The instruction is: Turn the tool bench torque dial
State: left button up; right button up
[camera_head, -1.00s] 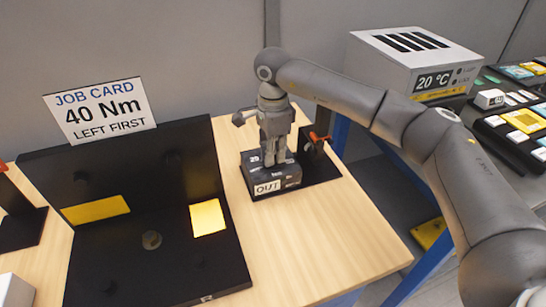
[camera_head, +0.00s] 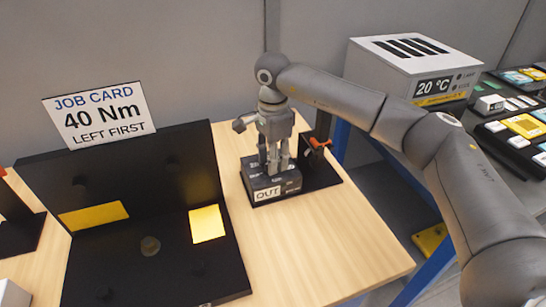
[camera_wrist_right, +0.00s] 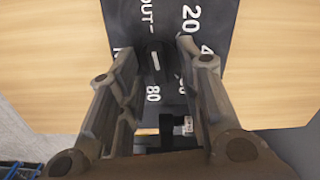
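The torque dial is a black knob (camera_wrist_right: 156,68) with a short white line, on a dark box (camera_head: 262,191) labelled OUT. The box stands on the right part of the wooden bench. In the right wrist view, white numbers including 20 and 80 surround the knob. Which number the line marks is unclear. My right gripper (camera_head: 274,168) points down over the box. In the right wrist view its fingers (camera_wrist_right: 155,50) are apart, one on each side of the knob. Whether they touch it is unclear. My left gripper is out of view.
A job card (camera_head: 100,115) reads 40 Nm, LEFT FIRST, above a black fixture (camera_head: 200,270) with yellow patches. A black stand with a red-orange part (camera_head: 319,144) is close right of the gripper. A grey 20 °C unit (camera_head: 385,70) stands behind my arm. The bench front right is clear.

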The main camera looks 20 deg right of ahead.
notch_tip(320, 180, up, 12)
dwell(0.6)
dwell(0.4)
